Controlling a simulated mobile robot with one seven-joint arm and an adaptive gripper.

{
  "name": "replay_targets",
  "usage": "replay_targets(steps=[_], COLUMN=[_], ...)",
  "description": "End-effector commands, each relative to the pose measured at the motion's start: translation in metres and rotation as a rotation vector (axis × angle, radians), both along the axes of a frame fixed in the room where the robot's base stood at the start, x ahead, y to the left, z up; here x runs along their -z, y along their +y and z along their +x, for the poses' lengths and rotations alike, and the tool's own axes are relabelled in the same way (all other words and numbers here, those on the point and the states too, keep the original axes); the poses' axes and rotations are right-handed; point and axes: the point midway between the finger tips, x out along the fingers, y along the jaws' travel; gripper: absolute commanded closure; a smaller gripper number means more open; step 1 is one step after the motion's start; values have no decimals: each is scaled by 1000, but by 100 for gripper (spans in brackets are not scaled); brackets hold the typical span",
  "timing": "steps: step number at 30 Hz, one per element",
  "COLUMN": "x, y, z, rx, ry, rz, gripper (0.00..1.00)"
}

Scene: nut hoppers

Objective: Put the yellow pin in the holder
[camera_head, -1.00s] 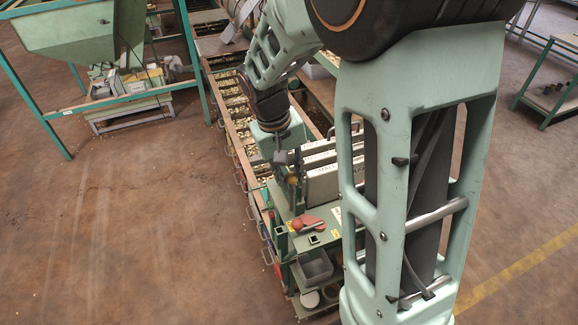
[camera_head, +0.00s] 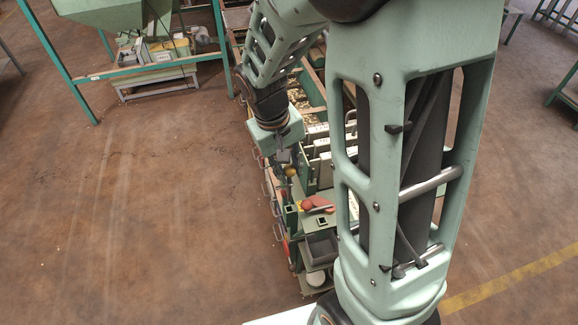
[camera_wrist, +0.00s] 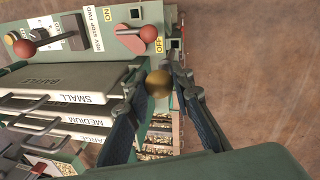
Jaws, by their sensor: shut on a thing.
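The yellow pin shows as a dull gold ball (camera_wrist: 158,83) between the fingertips of my gripper (camera_wrist: 160,80), which is shut on it. The shaft below the ball is hidden. In the head view the gold ball (camera_head: 290,171) shows under my gripper (camera_head: 286,160), above the near end of the green bench. Small square sockets stand there: one upright green one (camera_head: 290,208) and one on the panel (camera_head: 321,221). A socket with a dark opening (camera_wrist: 175,43) also shows past the fingertips in the wrist view. I cannot tell which one is the holder. The pin is apart from them.
A red-handled lever (camera_head: 318,203) sits on the panel by the sockets. Box-like plates marked small (camera_wrist: 75,97) and medium (camera_wrist: 80,120) stand beside my gripper. A dark bin (camera_head: 320,248) is below the panel. Open brown floor (camera_head: 150,230) lies to the left.

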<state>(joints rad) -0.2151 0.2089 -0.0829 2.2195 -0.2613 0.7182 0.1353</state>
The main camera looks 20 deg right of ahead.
Motion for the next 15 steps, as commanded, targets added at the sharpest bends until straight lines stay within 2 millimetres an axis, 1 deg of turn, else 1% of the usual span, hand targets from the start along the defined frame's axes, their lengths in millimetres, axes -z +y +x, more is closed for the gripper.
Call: replay_targets(steps=[1, 3, 15], x=[10, 14, 15], y=[0, 0, 0], z=[0, 0, 0], rx=[0, 0, 0], ry=[1, 1, 0], rz=[0, 0, 0], gripper=[100, 100, 100])
